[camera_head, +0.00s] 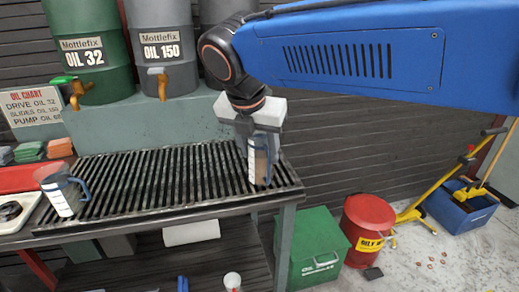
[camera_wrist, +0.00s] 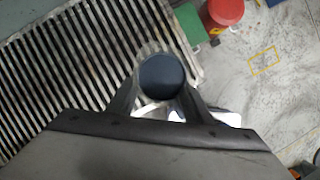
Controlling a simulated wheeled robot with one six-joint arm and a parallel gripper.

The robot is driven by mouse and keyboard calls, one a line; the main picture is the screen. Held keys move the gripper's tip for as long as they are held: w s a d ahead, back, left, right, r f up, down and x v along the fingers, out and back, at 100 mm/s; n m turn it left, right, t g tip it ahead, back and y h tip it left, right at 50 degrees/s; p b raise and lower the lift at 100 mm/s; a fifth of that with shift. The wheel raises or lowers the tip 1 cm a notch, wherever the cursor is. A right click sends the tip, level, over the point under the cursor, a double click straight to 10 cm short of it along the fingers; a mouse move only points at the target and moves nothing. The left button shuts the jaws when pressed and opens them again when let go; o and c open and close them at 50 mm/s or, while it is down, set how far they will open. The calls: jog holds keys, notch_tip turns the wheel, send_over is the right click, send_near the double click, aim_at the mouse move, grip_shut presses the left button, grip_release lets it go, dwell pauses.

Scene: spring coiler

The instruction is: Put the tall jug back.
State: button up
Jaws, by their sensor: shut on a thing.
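The tall jug (camera_head: 259,165), clear with a white scale strip and a dark blue handle, is upright at the right end of the slatted drip grate (camera_head: 165,183). My gripper (camera_head: 258,128) points down and is shut on its upper part. I cannot tell whether its base touches the slats. A second, wider jug (camera_head: 62,190) with a blue handle stands at the grate's left end.
A green drum (camera_head: 90,45) and a grey drum (camera_head: 163,50) with taps stand behind the grate. A red tray (camera_head: 18,178) lies at left. A green bin (camera_head: 312,245) and a red oily waste can (camera_head: 368,225) stand on the floor at right. The middle of the grate is clear.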

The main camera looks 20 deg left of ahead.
jog(key=shift+f, duration=0.15)
jog(key=o, duration=1.6)
jog(key=shift+o, duration=0.2)
jog(key=v, duration=1.2)
